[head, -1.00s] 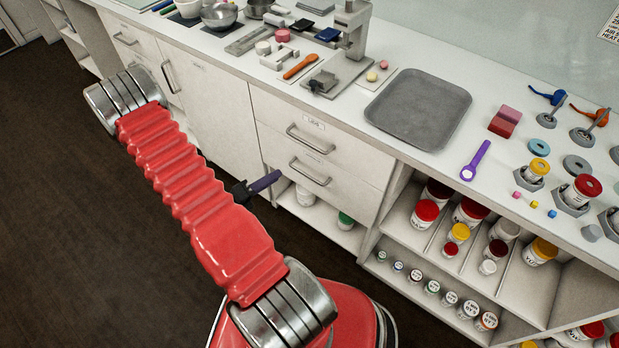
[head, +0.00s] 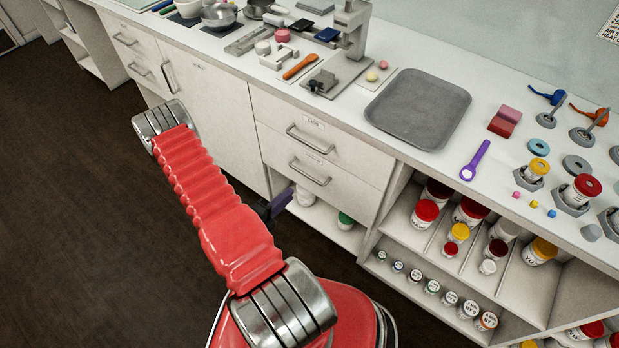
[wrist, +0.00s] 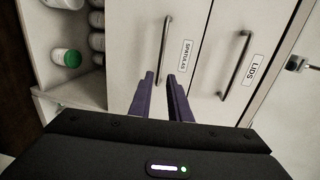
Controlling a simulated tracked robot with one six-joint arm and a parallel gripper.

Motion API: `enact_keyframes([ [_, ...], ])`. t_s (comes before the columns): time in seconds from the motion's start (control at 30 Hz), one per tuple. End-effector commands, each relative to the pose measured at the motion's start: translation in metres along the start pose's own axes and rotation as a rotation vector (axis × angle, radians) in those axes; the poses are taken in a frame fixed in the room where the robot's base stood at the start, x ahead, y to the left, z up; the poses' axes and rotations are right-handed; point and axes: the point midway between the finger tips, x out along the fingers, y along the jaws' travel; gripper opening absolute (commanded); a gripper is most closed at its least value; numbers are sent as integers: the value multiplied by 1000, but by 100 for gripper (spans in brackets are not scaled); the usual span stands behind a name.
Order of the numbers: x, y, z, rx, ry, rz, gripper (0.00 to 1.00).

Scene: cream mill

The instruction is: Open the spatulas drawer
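The spatulas drawer (head: 345,197) is the lower of two white drawers under the counter, and it is shut. Its metal bar handle (head: 310,173) faces me. In the wrist view the handle (wrist: 165,48) stands left of the printed "SPATULAS" label (wrist: 186,60). My gripper (head: 281,203) is low in front of the drawer unit in the head view. In the wrist view its purple fingers (wrist: 161,77) are apart, with nothing held. The near end of the handle shows between them in the picture; the depth gap is unclear.
The lids drawer (head: 345,158) is just above, its handle (wrist: 235,65) right in the wrist view. Below is an open shelf with a green-lidded jar (wrist: 66,57). A grey tray (head: 418,108) lies on the counter. The dark floor at left is clear.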

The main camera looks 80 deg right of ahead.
Motion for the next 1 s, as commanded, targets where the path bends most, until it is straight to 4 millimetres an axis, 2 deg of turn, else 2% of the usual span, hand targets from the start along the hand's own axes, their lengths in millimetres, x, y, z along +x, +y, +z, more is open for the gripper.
enact_keyframes([
  [0.37, 30, 0, -1, 2, 4, 0, 17],
  [1.0, 103, 0, -1, 3, 3, 0, 17],
])
